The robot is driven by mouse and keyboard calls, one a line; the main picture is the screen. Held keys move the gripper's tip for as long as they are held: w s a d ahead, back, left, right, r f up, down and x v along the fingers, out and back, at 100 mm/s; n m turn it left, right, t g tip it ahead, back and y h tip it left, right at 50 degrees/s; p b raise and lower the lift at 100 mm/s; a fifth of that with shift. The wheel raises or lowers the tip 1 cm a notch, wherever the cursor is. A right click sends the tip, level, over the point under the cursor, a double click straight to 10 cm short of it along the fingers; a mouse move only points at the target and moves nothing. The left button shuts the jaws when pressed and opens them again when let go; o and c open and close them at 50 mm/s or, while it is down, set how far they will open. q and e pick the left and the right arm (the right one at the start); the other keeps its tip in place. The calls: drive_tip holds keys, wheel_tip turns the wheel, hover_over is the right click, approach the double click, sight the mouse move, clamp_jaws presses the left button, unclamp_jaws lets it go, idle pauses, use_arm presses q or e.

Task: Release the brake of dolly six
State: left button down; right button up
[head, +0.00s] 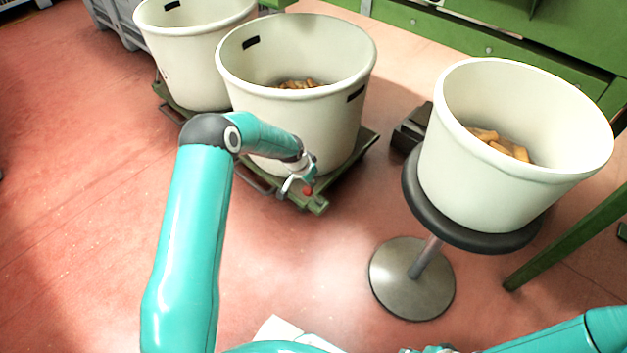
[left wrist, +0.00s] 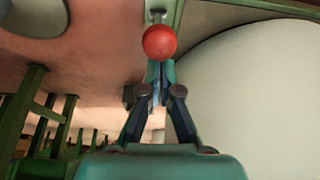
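A red ball knob (head: 308,190) sits at the near corner of the green dolly (head: 318,205) under the middle cream tub. My left gripper (head: 309,175) is down at this corner, right by the knob. In the left wrist view the red knob (left wrist: 159,42) is just ahead of the fingertips (left wrist: 160,72), which are drawn close together with no knob between them. Whether they touch it I cannot tell. A small metal piece shows beyond the knob. No dolly number is readable. Of my right gripper, only a small grey part may show at the bottom edge of the head view.
The middle tub (head: 300,115) holds corks. Another tub (head: 190,50) stands on a dolly behind it. A third tub (head: 500,190) with corks rests on a round stool (head: 412,280) at right. Green cabinets (head: 440,30) line the back. Red floor is open at left.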

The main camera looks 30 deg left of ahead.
use_arm(q)
drive_tip(key=shift+s+a+f, duration=0.15)
drive_tip(key=shift+s+f, duration=0.25)
drive_tip(key=shift+s, duration=0.35)
use_arm(e)
drive_tip(key=shift+s+a+f, duration=0.1)
drive_tip(key=shift+s+a, duration=0.05)
use_arm(q)
drive_tip(key=shift+w, duration=0.1)
drive_tip(key=shift+r, duration=0.1)
